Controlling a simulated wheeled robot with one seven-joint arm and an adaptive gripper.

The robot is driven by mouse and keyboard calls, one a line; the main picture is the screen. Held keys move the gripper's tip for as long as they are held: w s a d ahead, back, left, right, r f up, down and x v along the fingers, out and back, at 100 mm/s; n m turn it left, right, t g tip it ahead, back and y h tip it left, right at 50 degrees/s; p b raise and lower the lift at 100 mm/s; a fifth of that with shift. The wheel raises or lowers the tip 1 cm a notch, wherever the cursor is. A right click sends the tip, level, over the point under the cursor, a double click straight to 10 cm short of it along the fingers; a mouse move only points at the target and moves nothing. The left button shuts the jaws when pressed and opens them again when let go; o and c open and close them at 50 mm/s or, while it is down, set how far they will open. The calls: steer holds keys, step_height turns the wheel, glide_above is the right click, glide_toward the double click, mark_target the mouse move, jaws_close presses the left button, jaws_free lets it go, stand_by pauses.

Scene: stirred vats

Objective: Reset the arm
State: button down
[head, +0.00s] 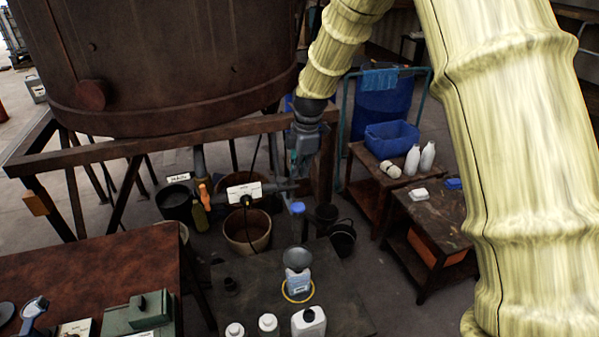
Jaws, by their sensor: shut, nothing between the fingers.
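My arm (515,150), in a pale yellow sleeve, fills the right side of the head view and bends over at the top. My gripper (297,172) hangs from it, pointing down, in front of the vat's wooden frame. It is shut and holds nothing. It is above and behind the dark table (345,300) at the bottom. Its fingertips are small and partly lost against the pipework behind.
A large rusty vat (170,60) stands on a frame at the left. A funnel (297,257) sits on a bottle (298,282) on the dark table, with several white bottles in front. A red-brown table (90,265) is at left. A blue tub (392,138) stands at right.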

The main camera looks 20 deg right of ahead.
steer(key=s+f+m+b, duration=0.1)
steer(key=s+f+m, duration=0.2)
steer(key=s+f, duration=0.55)
steer(key=s+d+f+m+h, duration=0.1)
steer(key=s+f+m, duration=0.3)
steer(key=f, duration=0.7)
steer(key=s+f+m+b, duration=0.1)
steer(key=s+f+m, duration=0.1)
steer(key=s+f, duration=0.65)
steer(key=s+f+m, duration=0.5)
steer(key=s+f, duration=0.1)
steer(key=s, duration=0.7)
steer(key=s+f+m+b, duration=0.1)
steer(key=s+f+m, duration=0.3)
steer(key=s, duration=0.9)
step_height(320, 180, down, 2)
steer(key=shift+s+d+m+g, duration=0.15)
steer(key=shift+s+m+g, duration=0.1)
steer(key=shift+m+g, duration=0.15)
